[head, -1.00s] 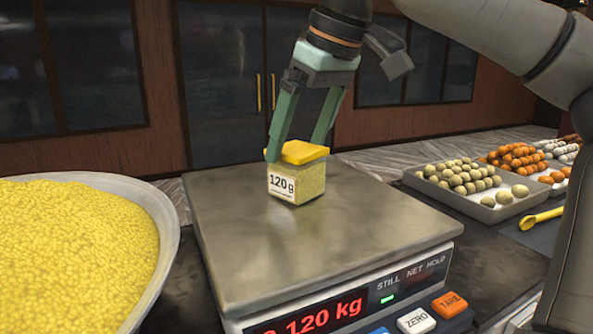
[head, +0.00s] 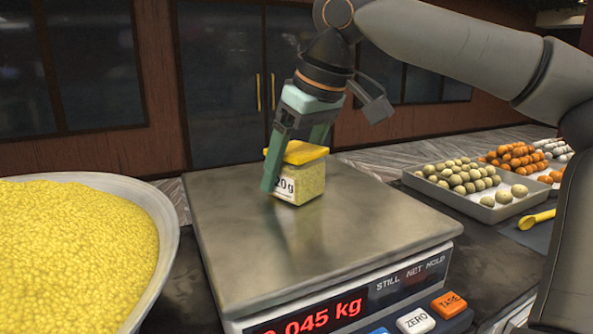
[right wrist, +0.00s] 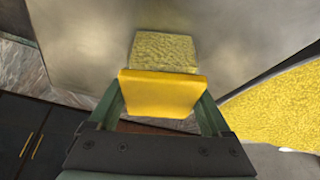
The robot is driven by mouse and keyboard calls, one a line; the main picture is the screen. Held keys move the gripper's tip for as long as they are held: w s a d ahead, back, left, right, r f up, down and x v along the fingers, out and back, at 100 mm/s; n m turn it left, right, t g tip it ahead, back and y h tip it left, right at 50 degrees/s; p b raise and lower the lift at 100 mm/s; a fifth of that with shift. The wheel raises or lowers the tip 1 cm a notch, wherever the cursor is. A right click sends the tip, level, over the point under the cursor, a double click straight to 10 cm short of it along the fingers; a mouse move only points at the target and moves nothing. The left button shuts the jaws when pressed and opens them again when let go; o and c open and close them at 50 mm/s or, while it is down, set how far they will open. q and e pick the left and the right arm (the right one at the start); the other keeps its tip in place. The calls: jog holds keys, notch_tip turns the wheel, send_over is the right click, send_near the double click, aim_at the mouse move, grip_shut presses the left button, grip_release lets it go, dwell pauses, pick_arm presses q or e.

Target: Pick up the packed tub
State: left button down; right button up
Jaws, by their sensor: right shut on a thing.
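The packed tub (head: 309,183) is a small clear box of yellow grains with a yellow lid and a white weight label. It stands at the middle of the steel scale plate (head: 330,240), and I cannot tell whether it still touches the plate. My right gripper (head: 294,172) comes down from above and is shut on the tub, one finger covering part of the label. In the right wrist view the yellow lid (right wrist: 160,93) sits between the two fingers, with the tub's grainy side (right wrist: 165,48) beyond it. My left gripper is not in view.
The scale display (head: 310,315) reads 0.045 kg. A wide pan (head: 172,225) heaped with yellow grains stands at the left. A tray (head: 478,209) of round sweets and a yellow scoop (head: 537,219) lie at the right. The rest of the scale plate is clear.

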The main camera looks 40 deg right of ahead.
jog(key=c, duration=0.7)
jog(key=shift+c, duration=0.2)
jog(key=shift+r, duration=0.15)
